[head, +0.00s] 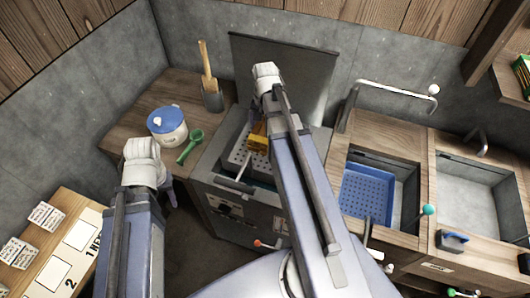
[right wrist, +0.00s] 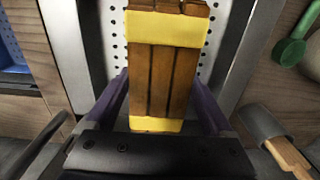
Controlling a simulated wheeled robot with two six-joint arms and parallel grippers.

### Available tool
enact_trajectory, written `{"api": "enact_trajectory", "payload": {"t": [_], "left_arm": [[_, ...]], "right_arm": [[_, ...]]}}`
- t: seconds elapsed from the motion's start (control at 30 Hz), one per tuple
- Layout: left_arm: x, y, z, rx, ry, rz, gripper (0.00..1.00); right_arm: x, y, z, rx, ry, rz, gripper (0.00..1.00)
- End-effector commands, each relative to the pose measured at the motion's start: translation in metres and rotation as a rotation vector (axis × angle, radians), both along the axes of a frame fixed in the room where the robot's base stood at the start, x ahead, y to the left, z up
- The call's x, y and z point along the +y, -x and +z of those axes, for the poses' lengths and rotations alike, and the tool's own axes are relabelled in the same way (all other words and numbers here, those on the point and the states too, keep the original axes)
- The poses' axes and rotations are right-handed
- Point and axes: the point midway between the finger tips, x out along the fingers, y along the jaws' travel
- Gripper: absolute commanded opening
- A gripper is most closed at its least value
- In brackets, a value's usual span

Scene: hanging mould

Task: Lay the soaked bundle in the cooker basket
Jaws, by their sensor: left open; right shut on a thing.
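The bundle is brown strips with yellow bands; part of it (head: 258,137) shows beside my right arm in the head view. In the right wrist view the bundle (right wrist: 165,75) lies between the purple fingers of my right gripper (right wrist: 162,100), which is shut on it. The perforated cooker basket (head: 238,158) is directly behind the bundle, and its holed floor (right wrist: 117,40) shows on both sides in the wrist view. I cannot tell whether the bundle touches the floor. My left gripper (head: 168,188) is open and empty, left of the cooker; its fingers are partly hidden.
The cooker (head: 232,200) has a raised lid (head: 310,75) behind it. A blue perforated tray (head: 367,193) sits in the sink at right.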

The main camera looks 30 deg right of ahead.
Motion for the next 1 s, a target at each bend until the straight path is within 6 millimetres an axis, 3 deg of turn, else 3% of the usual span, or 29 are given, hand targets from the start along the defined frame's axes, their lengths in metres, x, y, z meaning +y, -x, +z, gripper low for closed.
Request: {"api": "enact_trajectory", "payload": {"t": [0.17, 0.5, 0.77, 1.0], "left_arm": [[0.0, 0.0, -0.013, 0.0, 0.0, 0.0, 0.5], [0.0, 0.0, -0.061, 0.0, 0.0, 0.0, 0.5], [0.0, 0.0, -0.063, 0.0, 0.0, 0.0, 0.5], [0.0, 0.0, -0.087, 0.0, 0.0, 0.0, 0.5]], "right_arm": [[0.0, 0.0, -0.013, 0.0, 0.0, 0.0, 0.0], [0.0, 0.0, -0.061, 0.0, 0.0, 0.0, 0.0], [0.0, 0.0, -0.063, 0.0, 0.0, 0.0, 0.0], [0.0, 0.0, -0.087, 0.0, 0.0, 0.0, 0.0]]}}
